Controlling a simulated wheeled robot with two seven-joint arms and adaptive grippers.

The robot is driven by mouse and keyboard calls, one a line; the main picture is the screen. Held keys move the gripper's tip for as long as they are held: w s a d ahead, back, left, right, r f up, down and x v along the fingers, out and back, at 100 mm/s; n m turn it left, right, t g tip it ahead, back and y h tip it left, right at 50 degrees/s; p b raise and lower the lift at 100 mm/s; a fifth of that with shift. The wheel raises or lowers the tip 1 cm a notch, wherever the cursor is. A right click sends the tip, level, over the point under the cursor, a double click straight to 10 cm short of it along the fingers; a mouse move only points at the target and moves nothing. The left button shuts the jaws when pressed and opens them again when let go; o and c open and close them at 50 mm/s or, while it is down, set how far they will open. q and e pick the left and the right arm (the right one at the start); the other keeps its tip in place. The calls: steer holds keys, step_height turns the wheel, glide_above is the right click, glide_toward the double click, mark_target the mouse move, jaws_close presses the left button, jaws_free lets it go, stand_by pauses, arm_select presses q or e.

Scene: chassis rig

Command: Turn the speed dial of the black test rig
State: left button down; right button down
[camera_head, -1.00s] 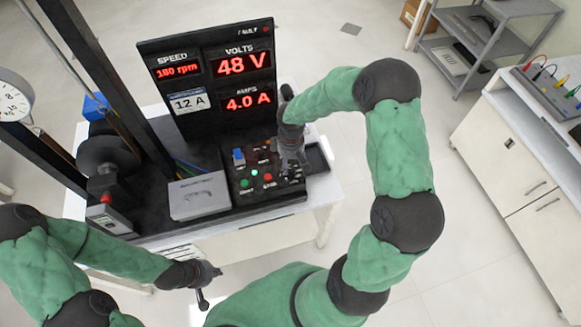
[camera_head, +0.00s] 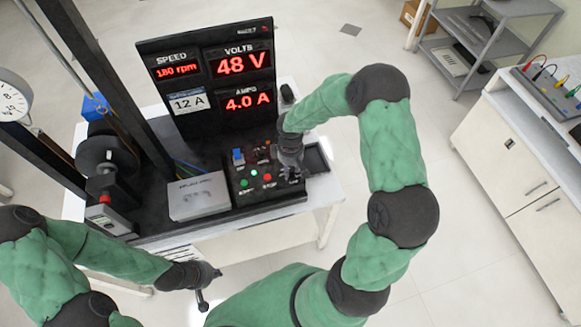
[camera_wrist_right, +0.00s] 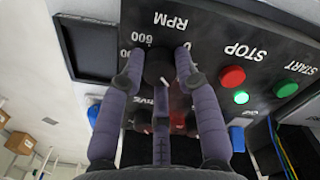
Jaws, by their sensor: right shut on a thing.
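The black test rig (camera_head: 160,50) stands on a white bench, with its control panel (camera_head: 238,200) at its front right. In the head view my right gripper (camera_head: 291,170) is at the panel's right side and hides the dial. The speed readout (camera_head: 176,70) shows 180 rpm. My left gripper (camera_head: 204,290) hangs in front of the bench, away from the rig; its jaws are unclear.
A green button (camera_wrist_right: 241,97) and a red STOP button (camera_wrist_right: 231,77) are beside the dial. A dark tray (camera_head: 316,158) lies right of the panel, and a grey box (camera_head: 199,196) left of it. A dark upright post (camera_head: 113,80) stands at the left.

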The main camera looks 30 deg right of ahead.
mark_target(290, 169)
steer(key=shift+f+m+b, duration=0.1)
steer(key=shift+m+b, duration=1.05)
steer(key=shift+m, duration=0.05)
steer(key=shift+m+b, duration=1.15)
steer(key=shift+m, duration=0.65)
steer(key=c, duration=0.9)
jaws_free()
steer(key=shift+r, duration=0.25)
step_height(290, 169, up, 12)
steer(key=shift+f, duration=0.15)
